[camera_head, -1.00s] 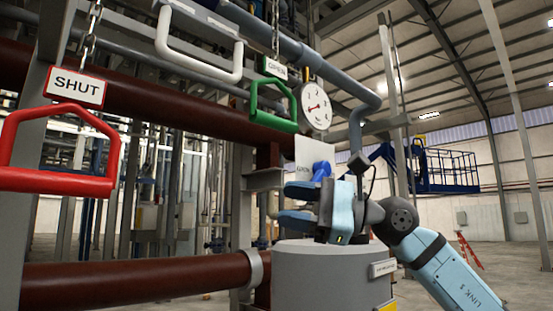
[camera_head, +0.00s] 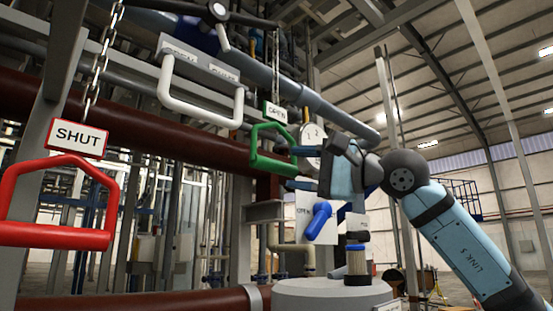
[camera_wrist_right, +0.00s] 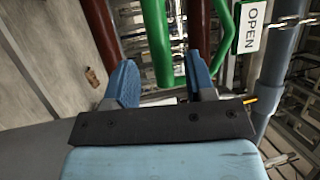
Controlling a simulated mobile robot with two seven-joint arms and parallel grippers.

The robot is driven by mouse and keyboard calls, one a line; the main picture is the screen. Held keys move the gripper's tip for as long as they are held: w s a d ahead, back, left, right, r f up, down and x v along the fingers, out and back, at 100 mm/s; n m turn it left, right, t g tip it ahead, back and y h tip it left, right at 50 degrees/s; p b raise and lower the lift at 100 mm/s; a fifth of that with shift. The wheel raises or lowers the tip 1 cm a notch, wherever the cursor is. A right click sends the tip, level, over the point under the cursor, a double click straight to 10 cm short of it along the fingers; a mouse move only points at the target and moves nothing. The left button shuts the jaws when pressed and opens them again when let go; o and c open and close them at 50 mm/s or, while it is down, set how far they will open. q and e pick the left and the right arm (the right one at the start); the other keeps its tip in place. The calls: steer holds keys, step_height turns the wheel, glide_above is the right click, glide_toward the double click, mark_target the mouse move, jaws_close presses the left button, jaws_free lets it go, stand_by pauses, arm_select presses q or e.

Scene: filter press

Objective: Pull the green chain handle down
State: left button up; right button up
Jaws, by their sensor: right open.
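The green chain handle (camera_head: 253,151) hangs under an OPEN sign (camera_head: 275,112) in the head view. My right gripper (camera_head: 293,168) is just right of the handle's lower bar, with its fingers open and pointing left toward it. In the right wrist view, a green bar of the handle (camera_wrist_right: 158,40) shows between the two spread fingers (camera_wrist_right: 160,82), and another green part runs beyond the right finger. Whether the bar is fully between the fingertips in depth I cannot tell. My left gripper is out of view.
A red handle (camera_head: 55,237) with a SHUT sign (camera_head: 77,138) hangs at the left. A white handle (camera_head: 200,110) hangs left of the green one. A blue lever (camera_head: 318,221) on a white plate and a grey drum (camera_head: 330,293) are below my right gripper. A dark red pipe (camera_head: 150,125) runs behind.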

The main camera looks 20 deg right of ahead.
mark_target(283, 169)
steer(key=p+x, duration=0.1)
steer(key=x, duration=0.3)
steer(key=shift+w+a+r, duration=0.1)
steer(key=shift+w+a, duration=0.15)
steer(key=shift+w, duration=0.05)
jaws_close()
